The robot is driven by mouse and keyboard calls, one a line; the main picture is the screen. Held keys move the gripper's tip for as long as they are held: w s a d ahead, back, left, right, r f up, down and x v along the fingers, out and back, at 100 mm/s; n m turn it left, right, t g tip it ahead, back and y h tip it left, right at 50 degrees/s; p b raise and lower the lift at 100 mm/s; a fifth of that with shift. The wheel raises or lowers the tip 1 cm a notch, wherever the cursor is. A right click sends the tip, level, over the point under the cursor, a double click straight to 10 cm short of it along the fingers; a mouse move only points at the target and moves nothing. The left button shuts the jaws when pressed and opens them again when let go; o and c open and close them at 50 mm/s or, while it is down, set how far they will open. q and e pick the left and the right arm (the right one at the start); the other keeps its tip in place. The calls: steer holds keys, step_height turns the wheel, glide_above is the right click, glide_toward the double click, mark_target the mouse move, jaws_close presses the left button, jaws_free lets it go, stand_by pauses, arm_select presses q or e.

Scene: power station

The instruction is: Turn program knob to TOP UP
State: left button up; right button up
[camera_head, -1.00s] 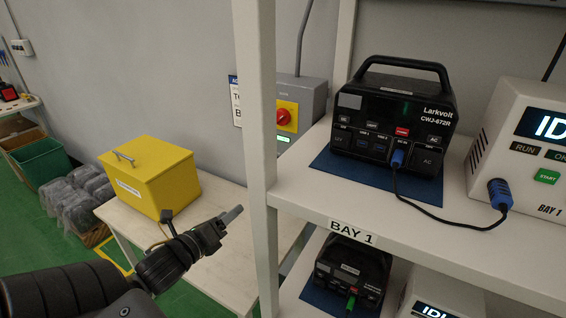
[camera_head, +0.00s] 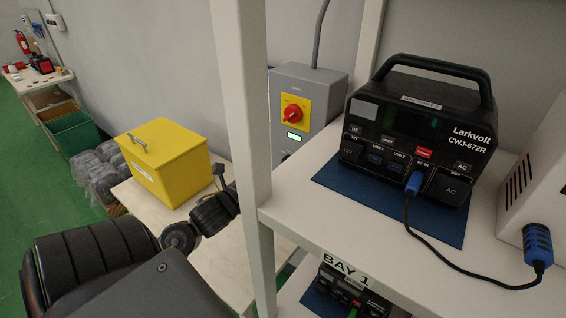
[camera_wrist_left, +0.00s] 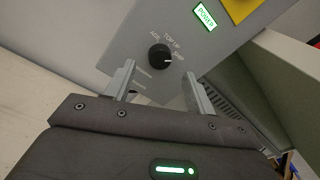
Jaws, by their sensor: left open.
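The program knob (camera_wrist_left: 159,56) is a small round black dial on a grey panel (camera_wrist_left: 133,38), upper middle of the left wrist view. "TOP UP" is printed just above it; other labels beside it are hard to read. A pale mark on the knob points to the right. My left gripper (camera_wrist_left: 160,84) is open, its two fingers spread below and to either side of the knob, with nothing between them. In the head view the grey wall box (camera_head: 309,80) stands behind the shelf post; the knob and my left fingertips are hidden there. My right gripper is out of view.
The white shelf post (camera_head: 241,100) stands close beside my left arm. A red rotary switch (camera_head: 292,113) is on the box's yellow plate. A black Larkvolt unit (camera_head: 420,125) sits on the shelf at right. A yellow box (camera_head: 165,165) stands on the table.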

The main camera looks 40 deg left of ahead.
arm_select(q)
steer(key=w+p, duration=0.1)
steer(key=w, duration=0.4)
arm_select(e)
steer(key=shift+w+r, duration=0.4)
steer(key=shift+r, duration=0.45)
